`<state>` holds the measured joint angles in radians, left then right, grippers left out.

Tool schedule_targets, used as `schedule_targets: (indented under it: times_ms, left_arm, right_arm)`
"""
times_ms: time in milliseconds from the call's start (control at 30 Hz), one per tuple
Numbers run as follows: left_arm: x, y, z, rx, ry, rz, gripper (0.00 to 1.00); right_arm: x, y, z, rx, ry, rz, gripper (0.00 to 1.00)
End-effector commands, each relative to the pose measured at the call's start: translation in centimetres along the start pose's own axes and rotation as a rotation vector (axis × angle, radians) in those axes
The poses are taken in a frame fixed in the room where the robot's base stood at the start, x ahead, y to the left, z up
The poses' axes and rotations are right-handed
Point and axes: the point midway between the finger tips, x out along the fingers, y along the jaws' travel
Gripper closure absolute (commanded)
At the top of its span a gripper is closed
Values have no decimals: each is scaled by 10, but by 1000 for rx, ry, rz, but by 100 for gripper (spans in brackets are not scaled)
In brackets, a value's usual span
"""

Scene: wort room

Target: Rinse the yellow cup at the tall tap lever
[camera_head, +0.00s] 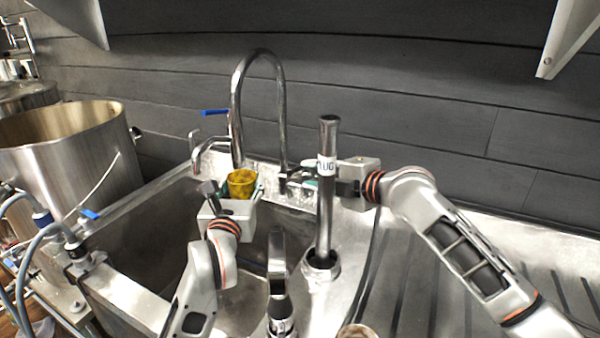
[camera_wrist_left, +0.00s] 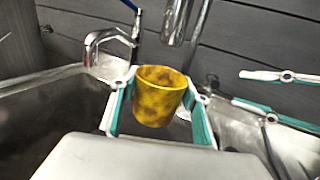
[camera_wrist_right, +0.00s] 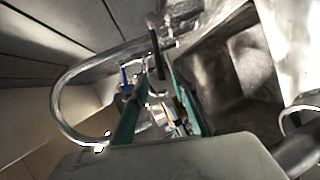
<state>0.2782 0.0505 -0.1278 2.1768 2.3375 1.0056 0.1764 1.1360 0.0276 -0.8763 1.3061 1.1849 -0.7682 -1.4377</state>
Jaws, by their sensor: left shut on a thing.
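The yellow cup (camera_head: 242,182), mottled with brown patches, is upright between the fingers of my left gripper (camera_head: 232,190), over the sink. The left wrist view also shows the cup (camera_wrist_left: 158,97), with the green-padded fingers against both its sides. The tall gooseneck tap (camera_head: 238,100) stands behind the sink; a blue lever (camera_head: 214,112) sticks out left near its riser. My right gripper (camera_head: 290,184) is beside the tap's downward end, its fingers apart in the left wrist view (camera_wrist_left: 265,92). I see no water running.
A smaller tap (camera_head: 196,150) stands left of the tall one. A metal standpipe (camera_head: 327,215) with a white label rises right of the sink (camera_head: 130,285), close to my right gripper. A ribbed drainboard (camera_head: 410,285) lies right. A large steel pot (camera_head: 70,155) stands left.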

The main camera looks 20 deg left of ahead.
Motion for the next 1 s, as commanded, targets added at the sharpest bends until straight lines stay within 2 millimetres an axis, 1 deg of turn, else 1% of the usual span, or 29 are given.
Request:
schedule_targets:
  times_ms: [33,100,333,500,800,833,867,900,933,1000]
  left_arm:
    - [0,0,0,0,-1,0,75]
    - [0,0,0,0,-1,0,75]
    - [0,0,0,0,-1,0,75]
    - [0,0,0,0,-1,0,75]
    - [0,0,0,0,-1,0,75]
    - [0,0,0,0,-1,0,75]
    - [0,0,0,0,0,0,75]
    - [0,0,0,0,0,0,75]
    - [0,0,0,0,0,0,75]
    - [0,0,0,0,0,0,75]
  right_arm:
    - [9,1,0,2,0,-1,73]
    - [19,0,-1,2,0,0,73]
    - [42,1,0,1,0,0,73]
    - [50,0,0,0,-1,0,73]
    - [51,0,0,0,-1,0,73]
    - [51,0,0,0,-1,0,76]
    - [51,0,0,0,-1,0,83]
    - [51,0,0,0,-1,0,94]
    - [51,0,0,0,-1,0,100]
    - [51,0,1,0,-1,0,100]
